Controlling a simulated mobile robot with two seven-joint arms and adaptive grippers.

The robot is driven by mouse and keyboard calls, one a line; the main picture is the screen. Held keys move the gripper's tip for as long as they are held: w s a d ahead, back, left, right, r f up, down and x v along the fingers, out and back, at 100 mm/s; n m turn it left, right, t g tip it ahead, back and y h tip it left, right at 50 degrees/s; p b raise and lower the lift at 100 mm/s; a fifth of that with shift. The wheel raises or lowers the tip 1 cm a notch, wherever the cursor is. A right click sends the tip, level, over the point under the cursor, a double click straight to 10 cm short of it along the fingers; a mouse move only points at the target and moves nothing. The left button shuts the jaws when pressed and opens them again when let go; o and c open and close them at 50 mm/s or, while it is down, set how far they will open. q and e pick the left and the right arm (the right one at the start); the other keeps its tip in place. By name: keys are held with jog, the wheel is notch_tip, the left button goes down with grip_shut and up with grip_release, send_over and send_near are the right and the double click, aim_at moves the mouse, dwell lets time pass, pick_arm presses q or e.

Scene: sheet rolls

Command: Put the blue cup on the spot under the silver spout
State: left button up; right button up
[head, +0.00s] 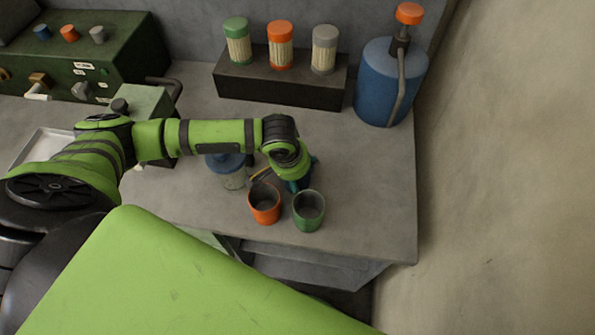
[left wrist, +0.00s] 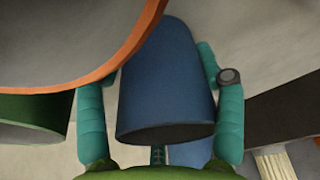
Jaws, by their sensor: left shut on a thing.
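The blue cup (left wrist: 165,85) is between the teal fingers of my left gripper (left wrist: 150,80) in the left wrist view. The fingers are shut on its sides. In the head view my left gripper (head: 300,184) is just behind the orange cup (head: 264,206) and the green cup (head: 309,212); my wrist and fingers mostly hide the blue cup there. The silver spout (head: 82,90) is on the front of the dark green machine (head: 118,45) at the far left. The spot under it cannot be made out. My right gripper is not in view.
A blue-lidded jar (head: 226,162) stands left of the cups, partly behind my arm. A dark rack (head: 280,90) with several capped jars and a blue pump bottle (head: 385,88) stand at the back. A pale tray (head: 42,146) lies at left. The right-hand counter (head: 375,180) is clear.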

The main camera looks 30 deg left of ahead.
pick_arm(q)
jog(key=o, duration=1.4)
jog(key=shift+f, duration=0.1)
